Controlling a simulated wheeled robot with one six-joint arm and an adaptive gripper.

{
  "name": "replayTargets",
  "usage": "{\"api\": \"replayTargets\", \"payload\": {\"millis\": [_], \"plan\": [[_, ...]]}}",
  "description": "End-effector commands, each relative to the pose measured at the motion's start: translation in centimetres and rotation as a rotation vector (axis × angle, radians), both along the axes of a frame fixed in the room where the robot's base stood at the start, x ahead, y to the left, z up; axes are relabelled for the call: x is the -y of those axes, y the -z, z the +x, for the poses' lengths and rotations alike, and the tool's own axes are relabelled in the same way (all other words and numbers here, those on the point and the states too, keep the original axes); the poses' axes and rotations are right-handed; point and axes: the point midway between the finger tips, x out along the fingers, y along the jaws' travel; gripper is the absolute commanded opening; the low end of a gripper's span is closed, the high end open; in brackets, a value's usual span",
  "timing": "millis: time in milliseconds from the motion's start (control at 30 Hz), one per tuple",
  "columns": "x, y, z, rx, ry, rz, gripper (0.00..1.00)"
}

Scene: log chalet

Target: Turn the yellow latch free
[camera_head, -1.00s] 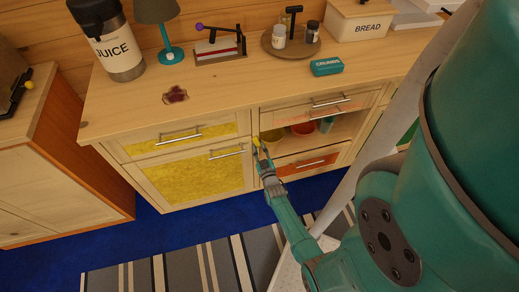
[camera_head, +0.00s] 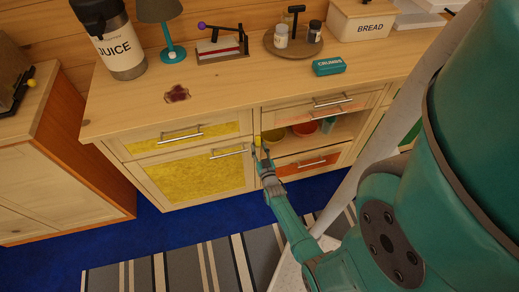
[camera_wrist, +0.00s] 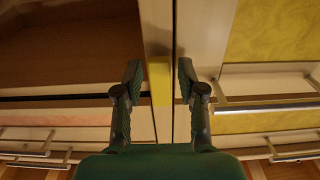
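The yellow latch (camera_wrist: 160,83) is a small upright block on the narrow wooden post between the yellow-panelled door and the open compartment. It also shows in the head view (camera_head: 257,141), partly hidden by my gripper. My gripper (camera_wrist: 160,75) is open, with one finger on each side of the latch and a visible gap to both. In the head view my gripper (camera_head: 262,154) is at the cabinet front, just below the latch. The yellow-panelled door (camera_head: 200,177) looks closed, with a metal handle near its top.
A yellow-panelled drawer (camera_head: 178,140) sits above the door. The countertop (camera_head: 235,95) carries a juice dispenser (camera_head: 112,40), lamp and bread box (camera_head: 362,20).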

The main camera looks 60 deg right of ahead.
Motion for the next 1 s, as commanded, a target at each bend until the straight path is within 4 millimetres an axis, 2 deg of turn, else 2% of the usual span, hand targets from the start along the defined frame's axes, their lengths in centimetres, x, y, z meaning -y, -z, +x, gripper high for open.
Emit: {"api": "replayTargets", "payload": {"millis": [300, 467, 1000], "plan": [[-0.1, 0.1, -0.1, -0.001, 0.000, 0.000, 0.50], [-0.9, 0.1, -0.8, -0.003, 0.000, 0.000, 0.50], [-8.0, 0.1, -6.8, -0.002, -0.001, 0.001, 0.50]]}}
